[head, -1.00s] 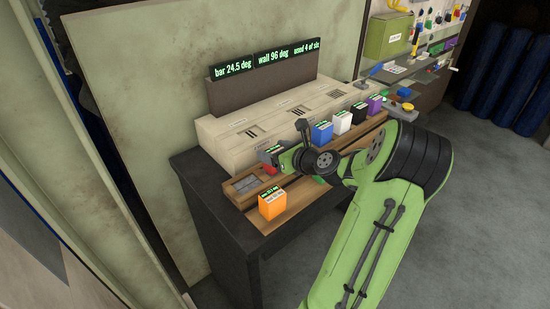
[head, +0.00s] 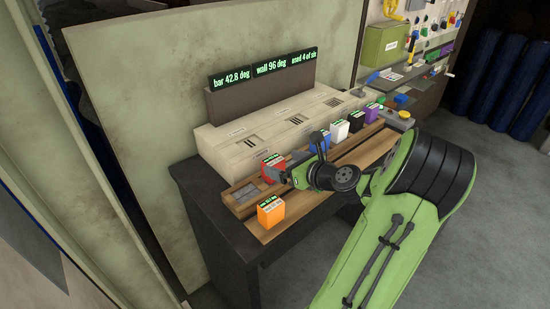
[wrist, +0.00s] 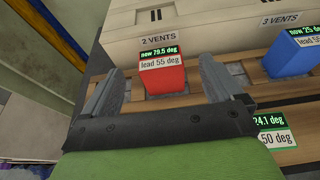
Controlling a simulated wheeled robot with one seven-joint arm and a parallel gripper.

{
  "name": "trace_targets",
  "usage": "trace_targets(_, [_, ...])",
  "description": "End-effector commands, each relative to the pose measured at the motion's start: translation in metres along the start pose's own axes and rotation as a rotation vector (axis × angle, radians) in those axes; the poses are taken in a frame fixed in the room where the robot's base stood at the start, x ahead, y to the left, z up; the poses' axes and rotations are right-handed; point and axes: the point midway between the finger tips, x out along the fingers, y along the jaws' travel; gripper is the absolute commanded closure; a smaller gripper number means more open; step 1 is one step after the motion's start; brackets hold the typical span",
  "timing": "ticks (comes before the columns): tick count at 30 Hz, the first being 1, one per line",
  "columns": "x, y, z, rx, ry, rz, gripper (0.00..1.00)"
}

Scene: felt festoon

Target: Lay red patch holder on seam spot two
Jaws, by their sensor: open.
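The red patch holder (wrist: 165,78) is a small upright block with a green display reading "now 79.5 deg" and a label "lead 55 deg". It stands by the wooden strip in front of the panel marked "2 VENTS" (wrist: 158,38); the head view also shows it (head: 271,164). My gripper (wrist: 157,68) is open, with one finger on each side of the red holder in the wrist view. Gaps show on both sides, so the fingers look apart from it. In the head view my gripper (head: 278,174) is partly hidden by my wrist. I cannot tell which place is seam spot two.
An orange holder (head: 270,212) stands at the front left. Blue (head: 320,141), white (head: 340,131), black (head: 356,122) and purple (head: 371,113) holders line the strip rightward. A green-display holder (wrist: 273,138) is close right of my gripper. Signs (head: 265,68) stand behind.

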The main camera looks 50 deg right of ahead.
Motion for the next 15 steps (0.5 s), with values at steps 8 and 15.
trace_targets(8, [-0.059,0.0,0.002,0.001,0.0,-0.001,0.07])
trace_targets(15, [-0.063,0.005,0.002,-0.023,0.008,0.012,0.07])
